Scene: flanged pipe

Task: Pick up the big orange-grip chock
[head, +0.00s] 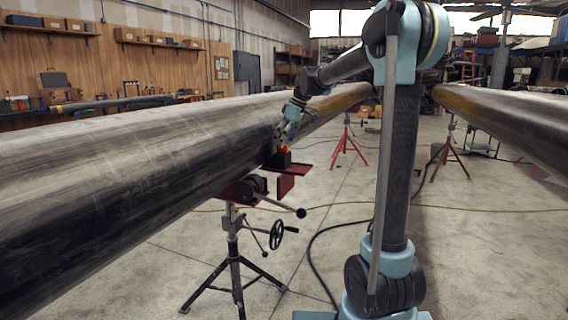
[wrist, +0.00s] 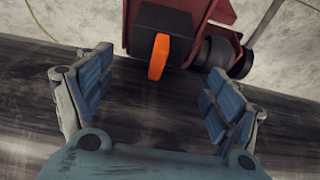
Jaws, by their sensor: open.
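The big chock (wrist: 165,22) is a black block with an orange grip (wrist: 159,57) in the wrist view. It sits on a red stand part, close to the pipe. In the head view the chock (head: 281,160) shows small, beside the big steel pipe (head: 130,165). My gripper (wrist: 154,90) is open and empty. Its blue-padded fingers stand to the left and right, with the orange grip between them and a little beyond the tips. In the head view my gripper (head: 284,137) is just above the chock, and its fingers partly hide the grip.
A black tripod pipe stand (head: 236,265) with a handwheel (head: 277,235) is under the pipe. A red bracket (wrist: 215,10) and a dark roller (wrist: 222,55) are right of the chock. Red stands (head: 348,150) are farther back. A dark cable lies on the floor.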

